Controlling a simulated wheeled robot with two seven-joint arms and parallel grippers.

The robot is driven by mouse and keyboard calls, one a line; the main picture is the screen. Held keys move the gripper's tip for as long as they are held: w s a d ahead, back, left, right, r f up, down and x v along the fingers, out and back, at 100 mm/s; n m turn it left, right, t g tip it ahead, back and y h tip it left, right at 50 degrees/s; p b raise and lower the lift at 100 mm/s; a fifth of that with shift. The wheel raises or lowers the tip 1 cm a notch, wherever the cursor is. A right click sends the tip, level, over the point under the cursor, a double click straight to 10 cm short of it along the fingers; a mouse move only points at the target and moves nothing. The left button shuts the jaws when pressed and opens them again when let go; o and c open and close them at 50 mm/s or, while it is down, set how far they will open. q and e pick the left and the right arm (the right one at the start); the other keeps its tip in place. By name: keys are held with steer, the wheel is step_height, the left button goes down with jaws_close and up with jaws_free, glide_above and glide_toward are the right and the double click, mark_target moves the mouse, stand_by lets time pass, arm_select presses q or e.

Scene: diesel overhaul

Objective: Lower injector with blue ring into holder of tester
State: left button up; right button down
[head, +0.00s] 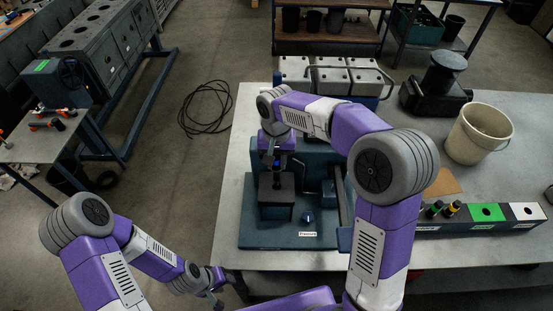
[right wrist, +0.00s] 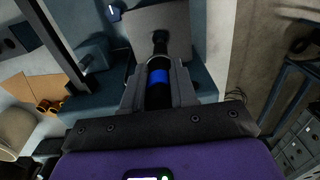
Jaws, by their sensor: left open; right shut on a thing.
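The injector with the blue ring (right wrist: 159,76) is held between the fingers of my right gripper (right wrist: 160,88) in the right wrist view. In the head view the injector (head: 276,163) hangs roughly upright above the dark holder block (head: 276,200) of the tester (head: 262,236). The grey top of the holder block also shows in the right wrist view (right wrist: 160,22). I cannot tell whether the injector's tip is inside the holder. My left gripper (head: 217,290) is open and empty, low at the left, off the table.
A rack (head: 465,217) with green and white sections and several injectors stands at the table's right. A cream bucket (head: 480,132) and a black cylindrical part (head: 438,85) stand behind it. A cable coil (head: 205,108) lies on the floor.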

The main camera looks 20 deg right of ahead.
mark_target(277, 185)
stand_by(0.7)
steer(key=shift+f+b, duration=1.15)
steer(key=shift+f, duration=0.65)
steer(key=shift+f+b, duration=1.1)
steer(key=shift+f, duration=0.6)
steer(key=shift+f+b, duration=0.9)
steer(key=shift+f, duration=0.45)
